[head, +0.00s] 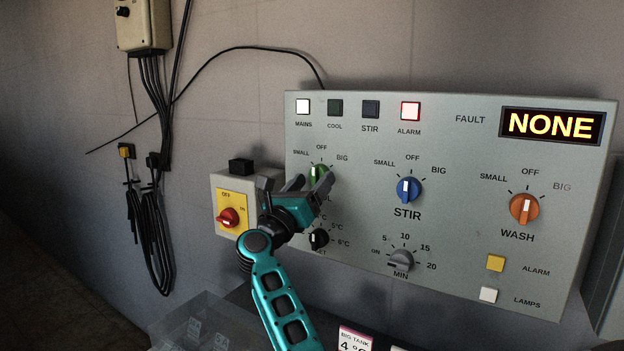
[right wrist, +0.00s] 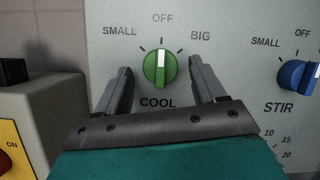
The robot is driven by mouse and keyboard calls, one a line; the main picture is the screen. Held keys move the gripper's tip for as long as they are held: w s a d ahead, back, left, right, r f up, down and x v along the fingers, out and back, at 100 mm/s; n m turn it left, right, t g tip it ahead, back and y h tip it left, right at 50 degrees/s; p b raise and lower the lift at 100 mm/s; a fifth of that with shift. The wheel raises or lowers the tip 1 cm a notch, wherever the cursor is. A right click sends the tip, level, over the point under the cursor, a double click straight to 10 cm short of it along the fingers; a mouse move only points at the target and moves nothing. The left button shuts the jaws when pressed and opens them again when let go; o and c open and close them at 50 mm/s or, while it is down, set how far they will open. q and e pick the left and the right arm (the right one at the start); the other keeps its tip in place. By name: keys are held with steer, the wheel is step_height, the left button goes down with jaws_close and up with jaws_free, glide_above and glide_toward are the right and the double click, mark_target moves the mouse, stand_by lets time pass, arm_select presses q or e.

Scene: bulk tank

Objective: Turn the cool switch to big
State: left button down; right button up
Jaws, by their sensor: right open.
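The green cool switch (head: 318,173) is a round knob at the upper left of the grey control panel. In the right wrist view the knob (right wrist: 160,69) has its white pointer straight up, toward OFF, with SMALL to the left and BIG to the right. My right gripper (head: 312,183) is open in front of the panel, and in the wrist view its fingers (right wrist: 160,72) stand on either side of the knob, with gaps to it. My left gripper is not in view.
The blue stir knob (head: 407,190) and orange wash knob (head: 524,208) are to the right. A black dial (head: 318,239) sits below the gripper. The display (head: 551,125) reads NONE.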

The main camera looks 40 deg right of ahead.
steer(key=shift+w+d+r, duration=0.1)
steer(key=shift+d+r, duration=0.05)
steer(key=shift+d, duration=0.25)
steer(key=shift+c, duration=0.2)
